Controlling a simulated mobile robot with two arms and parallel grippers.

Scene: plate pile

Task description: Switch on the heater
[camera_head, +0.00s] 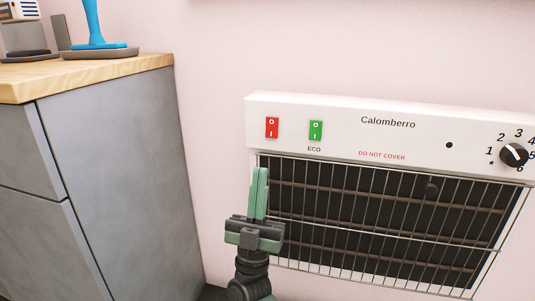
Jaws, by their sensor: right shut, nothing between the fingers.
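The white heater (340,113) is fixed on the pink wall, with its dark wire grille (385,215) below the control panel. A red rocker switch (272,128) sits at the panel's left, and a green rocker switch (316,130) marked ECO is to its right. A black dial (514,154) with numbers around it is at the far right. My right gripper (260,172) points up, its green fingers shut and empty. In the picture its tips are just below the red switch, in front of the grille's upper left corner; I see no contact with the switch. My left gripper is out of view.
A grey cabinet (115,170) with a wooden top (120,68) stands at the left. A blue object (94,25) on a grey base and other items stand on it. The wall between cabinet and heater is bare.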

